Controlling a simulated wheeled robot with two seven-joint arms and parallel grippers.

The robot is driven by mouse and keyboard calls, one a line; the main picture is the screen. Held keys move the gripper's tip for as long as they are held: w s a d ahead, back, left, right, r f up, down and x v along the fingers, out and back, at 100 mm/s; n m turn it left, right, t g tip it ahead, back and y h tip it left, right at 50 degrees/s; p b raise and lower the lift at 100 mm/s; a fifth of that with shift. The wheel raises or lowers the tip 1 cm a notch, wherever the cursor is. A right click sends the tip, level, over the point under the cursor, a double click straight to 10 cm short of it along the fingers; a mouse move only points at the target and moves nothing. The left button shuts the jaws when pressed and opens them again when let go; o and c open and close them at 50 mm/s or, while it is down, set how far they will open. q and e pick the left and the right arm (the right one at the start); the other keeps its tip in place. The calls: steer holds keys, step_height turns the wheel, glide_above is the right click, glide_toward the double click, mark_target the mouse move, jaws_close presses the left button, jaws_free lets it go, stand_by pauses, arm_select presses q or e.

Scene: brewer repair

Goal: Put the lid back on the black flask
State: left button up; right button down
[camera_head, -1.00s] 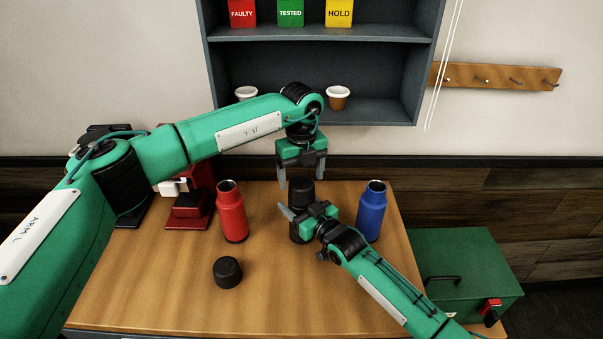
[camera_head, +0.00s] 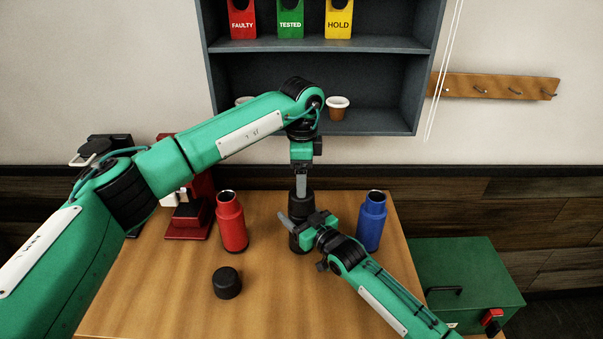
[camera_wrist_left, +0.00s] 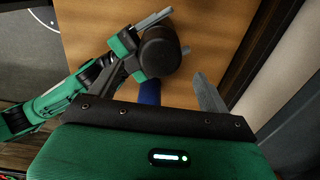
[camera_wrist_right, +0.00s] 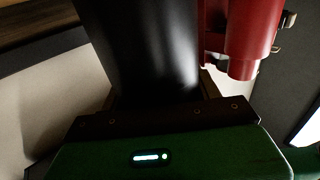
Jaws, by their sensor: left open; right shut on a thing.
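The black flask (camera_head: 299,240) stands upright on the table between the red and blue flasks. A black lid (camera_head: 303,201) shows on its top, and from above in the left wrist view (camera_wrist_left: 160,47); I cannot tell how tightly it sits. My right gripper (camera_head: 290,226) is shut on the flask's body, which fills the middle of the right wrist view (camera_wrist_right: 140,45). My left gripper (camera_head: 301,191) points straight down just above the lid, open, seen edge-on. Another black lid (camera_head: 227,283) lies on the table at the front left.
The red flask (camera_head: 232,225) and blue flask (camera_head: 371,225) stand open close on either side. A red machine (camera_head: 188,222) stands behind at the left. A shelf (camera_head: 380,125) hangs behind my left arm. A green box (camera_head: 465,270) is at the right.

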stand_by(0.3)
arm_select(q)
step_height(320, 180, down, 8)
steer(key=shift+f, duration=0.1)
stand_by(0.5)
steer(key=c, duration=0.9)
steer(key=m, duration=0.6)
steer(key=shift+c, duration=0.5)
steer(key=m, duration=0.7)
steer(key=o, duration=1.1)
